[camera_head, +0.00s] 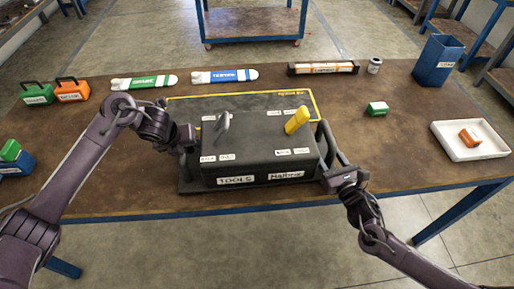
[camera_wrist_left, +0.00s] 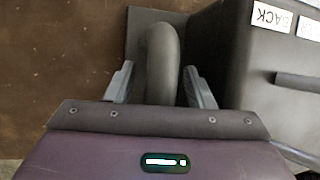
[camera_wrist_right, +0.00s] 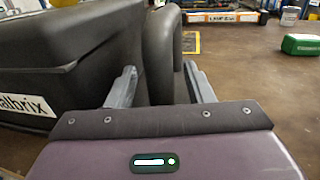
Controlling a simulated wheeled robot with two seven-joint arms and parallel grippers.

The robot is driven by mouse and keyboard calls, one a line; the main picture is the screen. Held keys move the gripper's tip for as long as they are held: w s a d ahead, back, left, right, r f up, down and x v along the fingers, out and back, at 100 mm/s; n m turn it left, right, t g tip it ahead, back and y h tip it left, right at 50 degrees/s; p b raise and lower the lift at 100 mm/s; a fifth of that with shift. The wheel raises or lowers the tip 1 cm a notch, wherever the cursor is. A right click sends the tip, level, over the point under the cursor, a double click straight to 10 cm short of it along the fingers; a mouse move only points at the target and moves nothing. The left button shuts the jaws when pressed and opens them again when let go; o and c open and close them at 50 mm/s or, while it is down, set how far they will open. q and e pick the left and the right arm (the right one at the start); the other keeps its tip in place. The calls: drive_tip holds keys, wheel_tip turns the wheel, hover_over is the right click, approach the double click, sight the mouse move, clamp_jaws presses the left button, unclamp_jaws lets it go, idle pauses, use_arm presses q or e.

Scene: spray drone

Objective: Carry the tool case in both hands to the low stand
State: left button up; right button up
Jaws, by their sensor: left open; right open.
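The dark grey tool case (camera_head: 258,150) sits on the brown table, with "TOOLS" and "Malbrix" labels on its front and a yellow handle (camera_head: 297,120) and a grey handle on top. My left gripper (camera_wrist_left: 160,88) is open, its fingers on either side of the case's left side handle (camera_wrist_left: 161,60). My right gripper (camera_wrist_right: 160,85) is open, its fingers on either side of the right side handle (camera_wrist_right: 160,50). Contact between fingers and handles cannot be told. The low stand cannot be identified for certain; a low blue-framed trolley (camera_head: 254,22) stands beyond the table.
A yellow-outlined dark mat (camera_head: 185,104) lies behind the case. Green and blue-white packs, an orange-black pack and a can line the far edge. A blue bin (camera_head: 437,60), white tray (camera_head: 462,152) and green box (camera_head: 377,109) stand at right. Small green and orange cases (camera_head: 71,90) stand at left.

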use_arm(q)
clamp_jaws()
use_arm(e)
clamp_jaws()
idle(0.9)
use_arm(q)
drive_tip(key=shift+w+r, duration=0.35)
use_arm(e)
drive_tip(key=shift+w+r, duration=0.25)
drive_tip(key=shift+r, duration=0.15)
